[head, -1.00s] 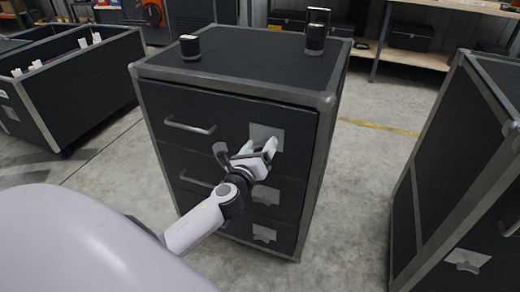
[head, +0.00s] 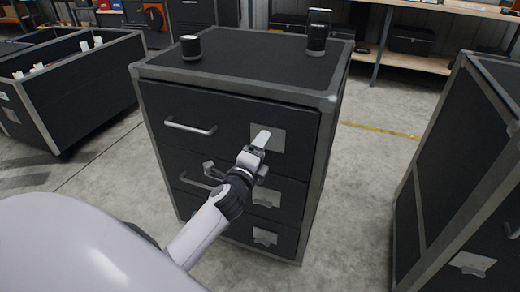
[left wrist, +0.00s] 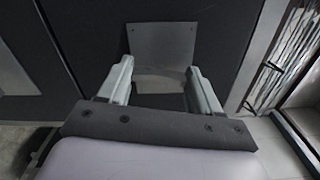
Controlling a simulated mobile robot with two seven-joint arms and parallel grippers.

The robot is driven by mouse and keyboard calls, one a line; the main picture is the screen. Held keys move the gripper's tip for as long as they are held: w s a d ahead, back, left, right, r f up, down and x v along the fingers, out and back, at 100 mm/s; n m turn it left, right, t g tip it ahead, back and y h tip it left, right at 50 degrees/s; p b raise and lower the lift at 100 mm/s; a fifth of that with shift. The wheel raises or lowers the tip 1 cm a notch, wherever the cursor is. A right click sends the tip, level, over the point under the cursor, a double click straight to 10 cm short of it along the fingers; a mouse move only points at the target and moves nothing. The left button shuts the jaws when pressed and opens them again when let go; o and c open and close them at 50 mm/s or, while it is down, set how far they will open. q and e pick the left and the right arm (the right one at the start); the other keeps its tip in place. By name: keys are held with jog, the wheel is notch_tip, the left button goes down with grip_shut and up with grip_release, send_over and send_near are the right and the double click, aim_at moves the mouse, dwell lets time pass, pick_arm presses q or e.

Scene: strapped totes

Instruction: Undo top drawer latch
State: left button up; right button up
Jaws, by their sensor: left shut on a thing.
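The top drawer (head: 225,112) is a black front with a silver bar handle (head: 190,126) on its left and a grey latch plate (head: 278,142) on its right. My left gripper (head: 260,141) is at this latch, and one finger hides most of the other in the head view. In the left wrist view, the fingers (left wrist: 160,88) stand on both sides of a grey latch knob (left wrist: 160,83) below the plate (left wrist: 160,42) and are shut on it. The knob is hidden in the head view. My right gripper is not in view.
Two lower drawers have their own latches (head: 266,198) (head: 265,238). A black cup-like item (head: 191,48) and a dark upright item (head: 318,34) stand on the cabinet top (head: 250,62). Another case (head: 460,165) stands right, an open tote (head: 70,88) left. Floor shows between them.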

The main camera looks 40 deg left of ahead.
pick_arm(q)
jog(key=shift+n, duration=1.1)
jog(key=o, duration=1.1)
jog(key=shift+c, duration=0.2)
jog(key=shift+s, duration=0.1)
jog(key=v, duration=0.7)
jog(key=shift+d+f, duration=0.1)
